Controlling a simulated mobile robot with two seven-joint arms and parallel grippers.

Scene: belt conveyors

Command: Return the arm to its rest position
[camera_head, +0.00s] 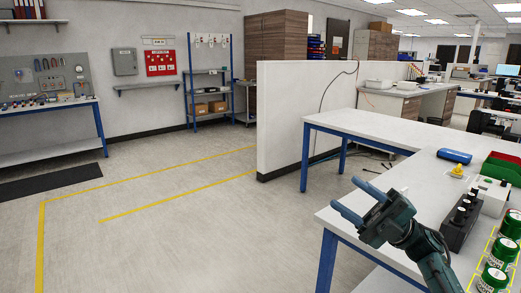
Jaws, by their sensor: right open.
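My right gripper (349,202) is at the lower right of the head view, and its arm comes in from the bottom right. It is open and empty, with its two blue-grey fingers apart and pointing left. It is over the front left edge of the white workbench (398,179). My left gripper is not in view.
Close to my right arm, a black block with round knobs (460,222) and several green cans (498,252) are on the bench. A blue case (454,156) and red and green bins (503,168) are farther back. The floor (170,235) at left is clear.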

